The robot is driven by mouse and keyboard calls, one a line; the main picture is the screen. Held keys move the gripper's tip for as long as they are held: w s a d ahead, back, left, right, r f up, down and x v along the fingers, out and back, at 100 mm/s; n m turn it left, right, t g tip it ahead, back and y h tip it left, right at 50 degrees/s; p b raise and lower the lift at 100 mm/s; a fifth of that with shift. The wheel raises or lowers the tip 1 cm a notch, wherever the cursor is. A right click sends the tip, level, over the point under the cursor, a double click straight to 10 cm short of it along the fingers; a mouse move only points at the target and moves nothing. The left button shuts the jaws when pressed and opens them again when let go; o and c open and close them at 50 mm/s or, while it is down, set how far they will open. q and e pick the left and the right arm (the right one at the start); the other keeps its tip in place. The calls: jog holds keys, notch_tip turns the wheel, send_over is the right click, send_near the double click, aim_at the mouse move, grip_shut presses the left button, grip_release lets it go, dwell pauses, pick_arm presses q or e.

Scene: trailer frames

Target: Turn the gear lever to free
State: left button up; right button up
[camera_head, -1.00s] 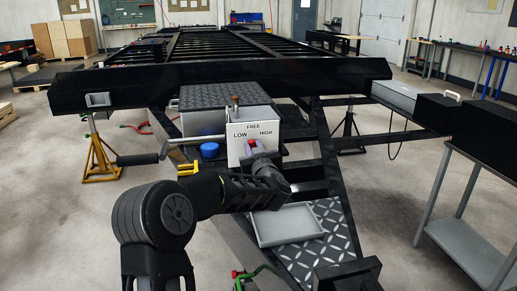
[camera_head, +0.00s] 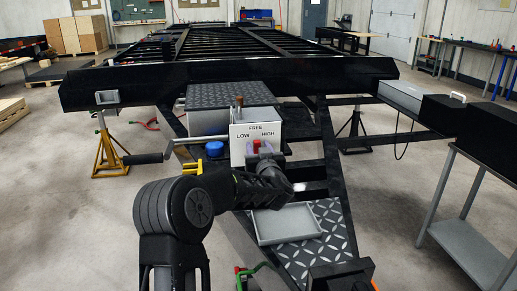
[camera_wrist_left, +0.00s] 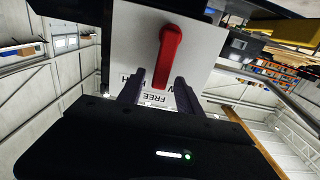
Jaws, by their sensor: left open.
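The red gear lever (camera_head: 256,146) is on the front of a light grey box (camera_head: 237,152) marked LOW, FREE and HIGH. In the left wrist view the lever (camera_wrist_left: 169,52) shows large in front of the plate (camera_wrist_left: 205,45), with the lettering upside down. Its lower end in that picture lies by the word FREE. My left gripper (camera_head: 262,149) is in front of the box. In the wrist view its two fingers (camera_wrist_left: 158,92) are apart, one on each side of the lever's end; contact is not clear. The gripper hides the box's lower part.
A crank handle (camera_head: 147,159) and a blue cap (camera_head: 214,149) are left of the box. A grey tray (camera_head: 287,224) and tread plate (camera_head: 325,240) lie below. The black trailer frame (camera_head: 345,71) spans behind. A grey side table (camera_head: 462,242) stands at right.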

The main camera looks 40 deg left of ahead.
pick_arm(q)
jog(key=v, duration=0.7)
jog(key=shift+s+d, duration=0.25)
jog(key=shift+d, duration=0.1)
